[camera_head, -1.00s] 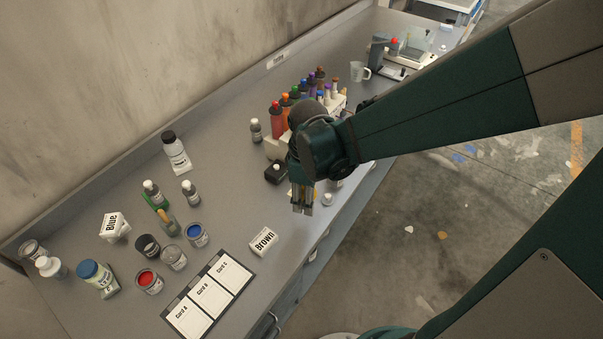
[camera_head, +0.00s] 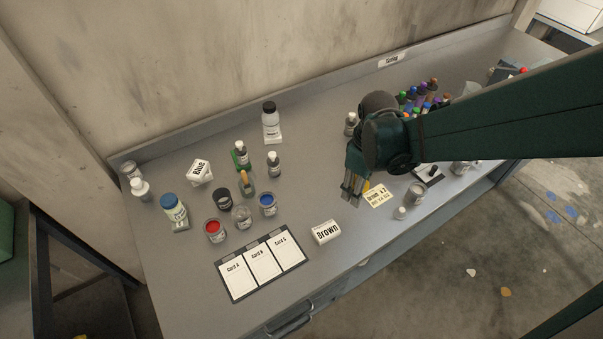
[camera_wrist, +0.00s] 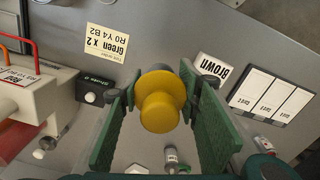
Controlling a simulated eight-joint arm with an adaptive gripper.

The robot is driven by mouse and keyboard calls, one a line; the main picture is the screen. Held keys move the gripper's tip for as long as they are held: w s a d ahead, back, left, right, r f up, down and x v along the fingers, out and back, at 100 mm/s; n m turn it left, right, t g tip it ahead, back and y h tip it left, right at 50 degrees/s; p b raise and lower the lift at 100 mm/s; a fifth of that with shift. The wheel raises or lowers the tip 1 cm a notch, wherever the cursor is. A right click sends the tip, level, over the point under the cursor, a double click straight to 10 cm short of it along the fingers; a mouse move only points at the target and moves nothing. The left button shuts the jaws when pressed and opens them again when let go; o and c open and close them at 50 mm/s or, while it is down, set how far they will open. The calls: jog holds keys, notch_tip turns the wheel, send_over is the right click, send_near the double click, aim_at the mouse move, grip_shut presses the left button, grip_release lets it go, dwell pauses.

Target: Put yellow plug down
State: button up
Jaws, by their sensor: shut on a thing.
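The yellow plug (camera_wrist: 160,100) is a round knob with a wide rim, between the green fingers of my gripper (camera_wrist: 165,112) in the wrist view. My gripper is shut on it. In the head view my gripper (camera_head: 352,191) points down over the worktop, behind and to the right of the white Brown block (camera_head: 325,233). The plug is mostly hidden by the fingers there. A pale yellow note card (camera_head: 378,197) lies just right of the fingertips; in the wrist view the card (camera_wrist: 112,42) reads "Green x 2". I cannot tell the plug's height above the worktop.
Three white cards on a dark board (camera_head: 262,265) lie at the front. Open paint jars (camera_head: 267,205) and several bottles stand left of my gripper. A black box (camera_head: 428,172) and a grey jar (camera_head: 416,194) stand right. Bare worktop (camera_head: 310,195) lies left of the fingers.

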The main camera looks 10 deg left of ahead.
jog(key=w+a+p, duration=0.1)
jog(key=w+a, duration=0.2)
jog(key=a, duration=1.6)
jog(key=shift+w+a+f+m, duration=0.15)
jog(key=shift+w+a+m, duration=0.05)
jog(key=shift+a+m, duration=0.15)
send_over(296, 194)
jog(key=shift+f, duration=2.95)
jog(key=shift+f, duration=0.1)
jog(key=shift+f, duration=1.95)
jog(key=shift+f+b, duration=0.25)
jog(key=shift+b, duration=0.05)
